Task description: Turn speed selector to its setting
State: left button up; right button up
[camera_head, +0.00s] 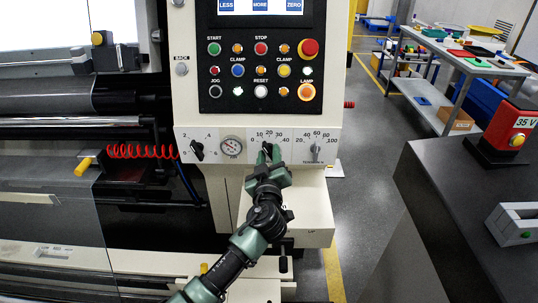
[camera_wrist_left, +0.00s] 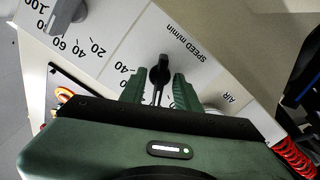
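The speed selector (camera_wrist_left: 158,72) is a black pointer knob on a white panel strip, under the printed words SPEED m/min in the left wrist view. In the head view it is the middle knob (camera_head: 267,147) of the lower strip, mostly hidden by my left gripper. My left gripper (camera_head: 268,156) reaches up to it from below. In the left wrist view its two green fingers (camera_wrist_left: 159,91) are apart, one on each side of the knob. A gap shows on at least one side; contact on the other is unclear. My right gripper is not in view.
A black knob (camera_head: 197,150) and a round gauge (camera_head: 232,146) sit to the left on the strip, a grey knob (camera_head: 315,151) to the right. Push buttons (camera_head: 261,72) fill the panel above. A dark counter (camera_head: 450,190) stands at right, with open floor between.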

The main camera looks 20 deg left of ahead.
pick_arm(q)
grip_shut()
jog(key=shift+m, duration=0.3)
jog(key=shift+f+m+b, duration=0.1)
jog(key=shift+m+b, duration=0.45)
jog(key=shift+m, duration=0.05)
jog(key=shift+m+b, duration=0.45)
jog(key=shift+m, duration=0.75)
jog(key=m, duration=0.3)
jog(key=shift+m, duration=2.2)
